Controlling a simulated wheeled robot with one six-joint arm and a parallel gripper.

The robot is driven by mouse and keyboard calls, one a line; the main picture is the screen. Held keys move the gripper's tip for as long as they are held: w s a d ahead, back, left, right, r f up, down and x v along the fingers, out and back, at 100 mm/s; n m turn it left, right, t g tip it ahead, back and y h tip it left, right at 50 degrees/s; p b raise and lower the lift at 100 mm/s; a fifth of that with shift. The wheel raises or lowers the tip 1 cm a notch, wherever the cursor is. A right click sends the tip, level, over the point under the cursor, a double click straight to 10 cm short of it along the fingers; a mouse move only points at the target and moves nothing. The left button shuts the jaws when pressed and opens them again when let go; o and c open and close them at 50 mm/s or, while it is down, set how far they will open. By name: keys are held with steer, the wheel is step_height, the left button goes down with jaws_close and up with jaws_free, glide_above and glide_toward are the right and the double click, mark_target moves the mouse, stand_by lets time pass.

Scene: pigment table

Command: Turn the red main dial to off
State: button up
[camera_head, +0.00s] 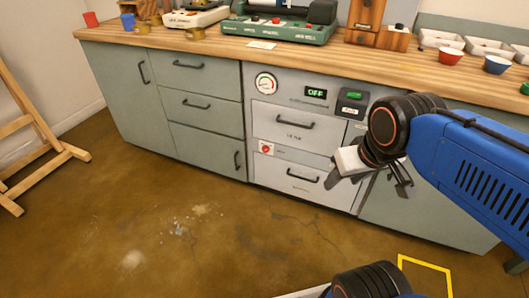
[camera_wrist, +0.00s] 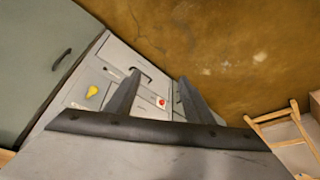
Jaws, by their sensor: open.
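The red main dial (camera_head: 266,148) is a small red knob on a pale square plate, low on the left of the grey cabinet panel. Its pointing direction is too small to tell. It also shows in the wrist view (camera_wrist: 160,102), between my two fingers in the picture. A small display (camera_head: 316,92) higher on the panel reads OFF in green. My gripper (camera_head: 371,185) is open and empty, in front of the cabinet and to the right of the dial, apart from it. In the wrist view both dark fingers (camera_wrist: 159,77) are spread.
Drawers with dark bar handles (camera_head: 294,123) lie above and beside the dial. A round gauge (camera_head: 265,84) sits above. The wrist view shows a yellow part (camera_wrist: 92,91) on the panel. A wooden easel (camera_head: 25,145) stands far left. The floor (camera_head: 180,225) before the cabinet is clear.

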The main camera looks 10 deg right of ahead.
mark_target(264, 150)
steer(key=w+d+f+n+g+h, duration=0.15)
steer(key=w+f+h, duration=0.25)
steer(key=w, duration=0.4)
steer(key=w+f+n+g+h, duration=0.1)
steer(key=w+f+n+h, duration=0.1)
steer(key=w+f+h, duration=0.45)
steer(key=w+d+f+n+g+h, duration=0.1)
steer(key=w+f+n+h, duration=0.1)
steer(key=w, duration=0.7)
steer(key=w+a+f+n+t+y, duration=0.1)
steer(key=w+a+f+n+t, duration=0.5)
steer(key=a+f, duration=0.5)
steer(key=w+a+f+n+t+y, duration=0.1)
steer(key=w+a+f+n+t, duration=0.4)
steer(key=w+a+f+t, duration=0.45)
steer(key=w+d, duration=0.3)
steer(key=w, duration=0.1)
steer(key=w+d+f+g, duration=0.1)
steer(key=w+d, duration=0.2)
steer(key=w, duration=0.1)
steer(key=w+d+f+g, duration=0.1)
steer(key=w+d, duration=0.2)
steer(key=w, duration=0.1)
steer(key=shift+w+d+f, duration=0.15)
steer(key=shift+w+d, duration=0.1)
steer(key=shift+w, duration=0.15)
steer(key=c, duration=1)
